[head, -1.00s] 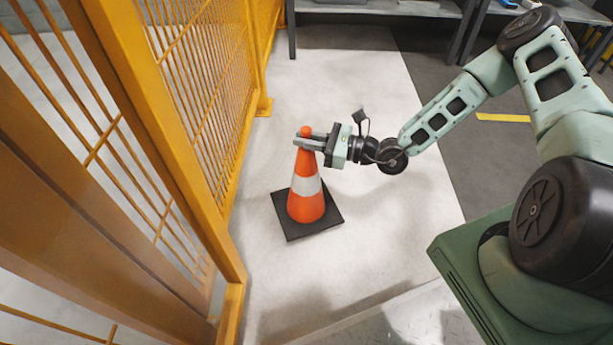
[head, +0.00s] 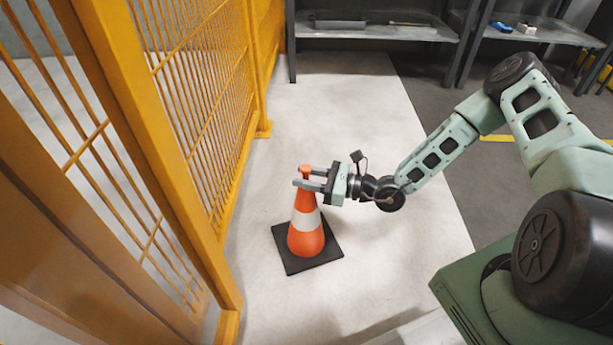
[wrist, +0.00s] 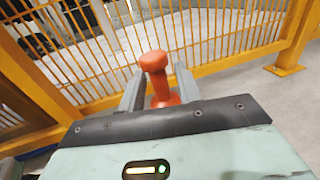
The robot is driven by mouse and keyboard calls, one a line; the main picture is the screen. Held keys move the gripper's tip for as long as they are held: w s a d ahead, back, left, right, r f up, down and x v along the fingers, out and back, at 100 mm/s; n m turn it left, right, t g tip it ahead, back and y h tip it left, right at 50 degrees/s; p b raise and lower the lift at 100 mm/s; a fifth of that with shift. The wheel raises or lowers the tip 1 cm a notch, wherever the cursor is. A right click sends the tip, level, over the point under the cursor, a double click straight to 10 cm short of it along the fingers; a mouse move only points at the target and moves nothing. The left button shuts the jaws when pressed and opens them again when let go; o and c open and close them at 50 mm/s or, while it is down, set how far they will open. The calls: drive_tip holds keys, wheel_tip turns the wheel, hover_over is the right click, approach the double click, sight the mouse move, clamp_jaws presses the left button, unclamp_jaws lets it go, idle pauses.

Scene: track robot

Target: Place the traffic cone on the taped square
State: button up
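The traffic cone (head: 306,240) is orange with a white band and a square black base (head: 325,256). It stands upright on the pale floor beside the yellow fence. My gripper (head: 309,178) reaches in from the right at the cone's top, with one finger on each side of the narrow neck. In the wrist view, the cone's knobbed top (wrist: 154,62) stands between the two fingers (wrist: 159,88), with gaps visible beside the neck. The gripper looks open. A strip of yellow tape (head: 497,138) lies on the dark floor at the right; I cannot tell whether it belongs to the taped square.
The yellow mesh fence (head: 200,110) runs close along the left of the cone. Grey shelves (head: 370,32) stand at the back, with a blue item (head: 501,27) on the right one. Pale floor (head: 350,95) is clear behind the cone.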

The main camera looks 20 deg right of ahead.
drive_tip(key=shift+r, duration=0.1)
drive_tip(key=shift+s+d+r, duration=0.1)
drive_tip(key=shift+s+d, duration=0.1)
drive_tip(key=shift+d, duration=0.1)
drive_tip(key=p+v, duration=0.5)
drive_tip(key=v, duration=0.6)
drive_tip(key=s+a+r+n+g+h, duration=0.4)
drive_tip(key=s+a+r+n+g, duration=0.6)
drive_tip(key=a+r+n+g, duration=0.55)
drive_tip(key=s+r+n+t+h, duration=0.5)
drive_tip(key=s+r+n+h, duration=0.5)
drive_tip(key=n, duration=0.7)
drive_tip(key=shift+s+r, duration=0.2)
drive_tip(key=shift+s, duration=0.9)
drive_tip(key=shift+r, duration=0.1)
